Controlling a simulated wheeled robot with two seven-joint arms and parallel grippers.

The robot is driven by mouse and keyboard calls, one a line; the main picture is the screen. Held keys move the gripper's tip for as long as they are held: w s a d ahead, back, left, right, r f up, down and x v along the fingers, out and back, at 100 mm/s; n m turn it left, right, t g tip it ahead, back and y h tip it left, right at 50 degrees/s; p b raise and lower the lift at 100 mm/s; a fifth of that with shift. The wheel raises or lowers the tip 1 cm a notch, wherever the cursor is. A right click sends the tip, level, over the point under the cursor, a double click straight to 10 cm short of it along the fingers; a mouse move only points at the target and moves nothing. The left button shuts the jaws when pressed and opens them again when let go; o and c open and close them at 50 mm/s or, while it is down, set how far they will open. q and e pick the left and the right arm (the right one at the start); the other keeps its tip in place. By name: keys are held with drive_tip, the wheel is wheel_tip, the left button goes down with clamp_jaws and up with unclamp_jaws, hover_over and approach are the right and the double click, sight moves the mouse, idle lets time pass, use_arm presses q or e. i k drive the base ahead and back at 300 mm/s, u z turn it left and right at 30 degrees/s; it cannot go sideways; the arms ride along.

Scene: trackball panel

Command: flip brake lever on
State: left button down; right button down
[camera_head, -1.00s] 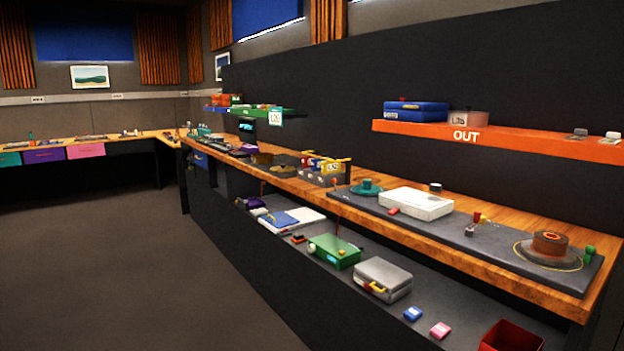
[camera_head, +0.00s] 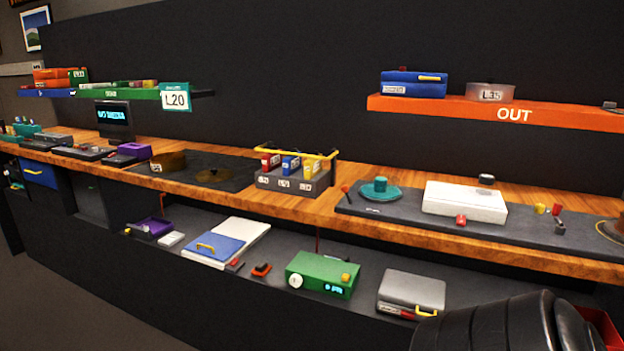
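A dark grey panel (camera_head: 390,208) lies on the wooden counter at the right. On it are a small red-tipped lever (camera_head: 345,191) at its left end, a teal round knob (camera_head: 380,189), a white box (camera_head: 465,202) with a small red piece (camera_head: 461,220) at its front, and small yellow and red knobs (camera_head: 548,209) further right. A brown round part (camera_head: 611,230) is cut by the right edge. I cannot tell which of these is the brake lever or its setting. Neither gripper shows; a black segmented arm part of mine fills the lower right.
An orange OUT shelf (camera_head: 540,113) hangs above the panel. A rack of coloured blocks (camera_head: 293,180) stands left of it. On the lower shelf are a green box (camera_head: 322,273), a grey case (camera_head: 411,292) and a blue-and-white folder (camera_head: 225,243). Open floor is at the lower left.

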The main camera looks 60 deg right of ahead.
sight(344, 188)
drive_tip(key=z, duration=0.95)
drive_tip(key=i, duration=1.35)
drive_tip(key=z, duration=1.35)
